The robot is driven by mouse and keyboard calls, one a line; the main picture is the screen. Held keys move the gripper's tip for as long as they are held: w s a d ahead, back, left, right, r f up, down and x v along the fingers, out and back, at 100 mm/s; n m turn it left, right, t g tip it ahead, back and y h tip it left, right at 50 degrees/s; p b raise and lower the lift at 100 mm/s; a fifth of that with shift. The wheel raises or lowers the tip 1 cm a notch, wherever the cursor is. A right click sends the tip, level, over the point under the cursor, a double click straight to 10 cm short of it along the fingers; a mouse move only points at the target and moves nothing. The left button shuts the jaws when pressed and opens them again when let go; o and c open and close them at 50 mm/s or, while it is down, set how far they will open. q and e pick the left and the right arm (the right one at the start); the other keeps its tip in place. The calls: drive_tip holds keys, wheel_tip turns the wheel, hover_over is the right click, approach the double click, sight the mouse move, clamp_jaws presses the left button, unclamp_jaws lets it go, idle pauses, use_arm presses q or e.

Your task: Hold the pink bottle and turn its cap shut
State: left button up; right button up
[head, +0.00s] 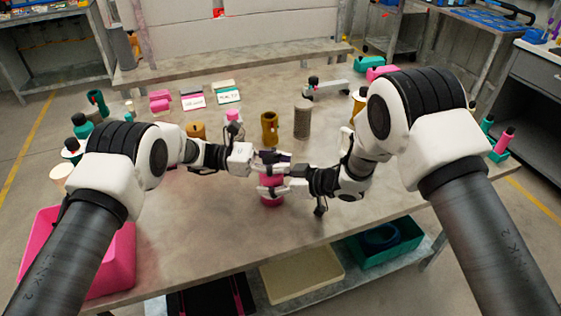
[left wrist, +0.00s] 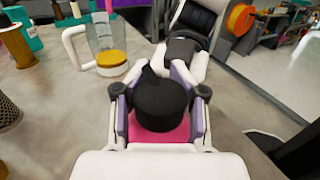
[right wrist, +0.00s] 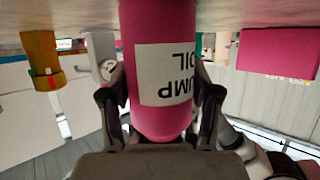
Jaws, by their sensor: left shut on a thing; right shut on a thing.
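The pink bottle (head: 271,200) stands upright on the grey table in the middle of the head view, partly hidden by both grippers. My left gripper (head: 271,160) is shut on its black cap (left wrist: 160,106), which has a short spout; pink shows just below the cap. My right gripper (head: 274,187) is lower and shut around the bottle's body. In the right wrist view the bottle (right wrist: 160,112) appears upside down between the fingers (right wrist: 160,112), with a white label reading PUMP OIL. Whether the cap is fully seated cannot be told.
A pink bin (head: 118,262) is at the left front. The table's front middle is clear.

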use_arm(q)
drive_tip(key=shift+w+a, duration=0.1)
drive_tip(key=shift+a, duration=0.05)
drive_tip(key=shift+s+a+m+g+y, duration=0.15)
drive_tip(key=shift+m+g+y, duration=0.2)
drive_tip(key=shift+m+g, duration=0.6)
drive_tip(key=shift+s+m+g+y, duration=0.1)
drive_tip(key=shift+m+g+y, duration=0.35)
drive_tip(key=shift+g, duration=0.9)
drive_tip(key=o, duration=1)
